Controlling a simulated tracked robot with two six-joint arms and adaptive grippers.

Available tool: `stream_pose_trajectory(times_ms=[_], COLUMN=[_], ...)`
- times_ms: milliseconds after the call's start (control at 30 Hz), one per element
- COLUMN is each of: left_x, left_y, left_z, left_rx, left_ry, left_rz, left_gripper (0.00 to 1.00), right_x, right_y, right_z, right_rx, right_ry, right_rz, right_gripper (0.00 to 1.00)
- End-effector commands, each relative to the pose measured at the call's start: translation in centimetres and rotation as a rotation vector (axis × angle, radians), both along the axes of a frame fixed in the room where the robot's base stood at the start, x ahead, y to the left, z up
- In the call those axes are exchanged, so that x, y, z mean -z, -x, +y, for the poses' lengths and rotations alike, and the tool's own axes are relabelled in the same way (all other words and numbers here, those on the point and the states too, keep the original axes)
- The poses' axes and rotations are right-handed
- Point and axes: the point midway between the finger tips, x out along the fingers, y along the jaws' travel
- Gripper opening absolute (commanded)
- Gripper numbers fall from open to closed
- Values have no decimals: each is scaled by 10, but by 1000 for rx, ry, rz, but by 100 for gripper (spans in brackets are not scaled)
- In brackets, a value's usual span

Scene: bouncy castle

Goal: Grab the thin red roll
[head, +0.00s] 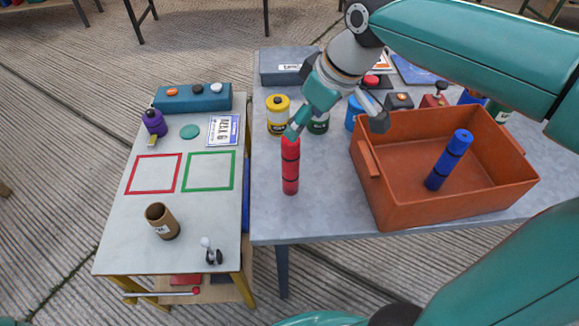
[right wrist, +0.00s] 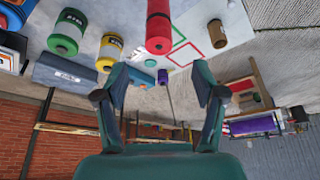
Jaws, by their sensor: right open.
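The thin red roll (head: 290,172) stands upright on the grey table, near its left edge. It has dark bands. In the right wrist view the red roll (right wrist: 158,28) shows at the top middle, beyond the gap between the fingers. My right gripper (head: 335,124) is open and empty, with its fingers spread. In the head view its left fingertip overlaps the roll's top; I cannot tell whether they touch. The open fingers also show in the right wrist view (right wrist: 162,82). My left gripper is not in view.
An orange crate (head: 400,216) right of the roll holds a leaning blue roll (head: 449,160). A yellow canister (head: 278,115) and a green one (head: 318,124) stand behind the roll.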

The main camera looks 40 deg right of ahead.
Motion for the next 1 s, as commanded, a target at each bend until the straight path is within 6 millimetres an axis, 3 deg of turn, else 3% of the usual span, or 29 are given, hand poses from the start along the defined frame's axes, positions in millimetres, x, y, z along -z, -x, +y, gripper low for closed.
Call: stream_pose_trajectory(times_ms=[133, 467, 700, 1000], left_x=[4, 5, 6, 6], left_y=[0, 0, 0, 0], left_z=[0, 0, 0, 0], left_rx=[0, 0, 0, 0], left_ry=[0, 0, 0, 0], left_rz=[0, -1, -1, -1], left_gripper=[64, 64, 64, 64], right_x=[28, 49, 81, 90], right_y=[-10, -19, -31, -35], right_z=[3, 5, 7, 7], right_rx=[1, 3, 4, 4], right_ry=[0, -1, 0, -1], right_rz=[4, 2, 4, 0], right_gripper=[69, 69, 69, 69])
